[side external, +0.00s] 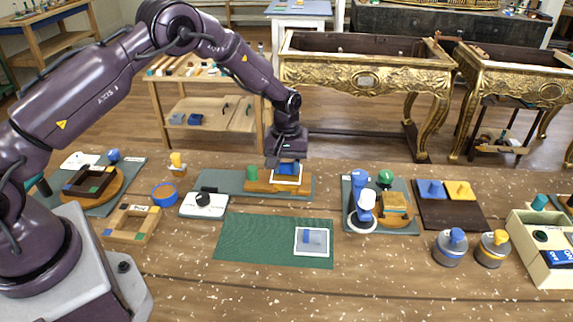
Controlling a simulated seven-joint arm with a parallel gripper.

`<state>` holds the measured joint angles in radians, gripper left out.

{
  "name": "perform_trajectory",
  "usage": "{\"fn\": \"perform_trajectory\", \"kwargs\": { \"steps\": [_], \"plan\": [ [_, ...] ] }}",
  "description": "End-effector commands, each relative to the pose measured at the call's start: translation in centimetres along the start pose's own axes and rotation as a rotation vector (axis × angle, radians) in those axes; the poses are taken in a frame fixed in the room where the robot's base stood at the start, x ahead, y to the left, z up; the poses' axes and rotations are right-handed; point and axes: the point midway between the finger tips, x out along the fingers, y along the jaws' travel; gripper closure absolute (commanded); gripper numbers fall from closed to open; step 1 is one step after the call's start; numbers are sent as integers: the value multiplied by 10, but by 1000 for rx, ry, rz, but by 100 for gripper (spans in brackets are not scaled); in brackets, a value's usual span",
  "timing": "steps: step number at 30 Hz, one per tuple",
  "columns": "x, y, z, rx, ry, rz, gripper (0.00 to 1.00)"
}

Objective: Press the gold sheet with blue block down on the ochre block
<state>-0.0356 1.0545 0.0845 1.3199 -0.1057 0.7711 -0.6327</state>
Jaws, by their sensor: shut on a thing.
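My gripper (286,160) is shut on a blue block (288,169) at the back middle of the bench. A thin pale-edged sheet shows under this block; its gold face cannot be made out. The ochre block (262,186) lies directly below on a grey-green base plate (222,181). The sheet is at or just above the right part of the ochre block; contact cannot be told. A green knob (252,173) stands at the left of the ochre block. The gripper hides the top of the blue block.
A blue-and-white stamp (360,205) stands to the right. The mat's left part is clear.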

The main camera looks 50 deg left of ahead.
Motion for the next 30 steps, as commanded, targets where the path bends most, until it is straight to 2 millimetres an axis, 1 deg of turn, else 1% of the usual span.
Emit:
{"fn": "perform_trajectory", "kwargs": {
  "steps": [30],
  "plan": [
    [12,0,0,0,0,0,82]
  ]
}}
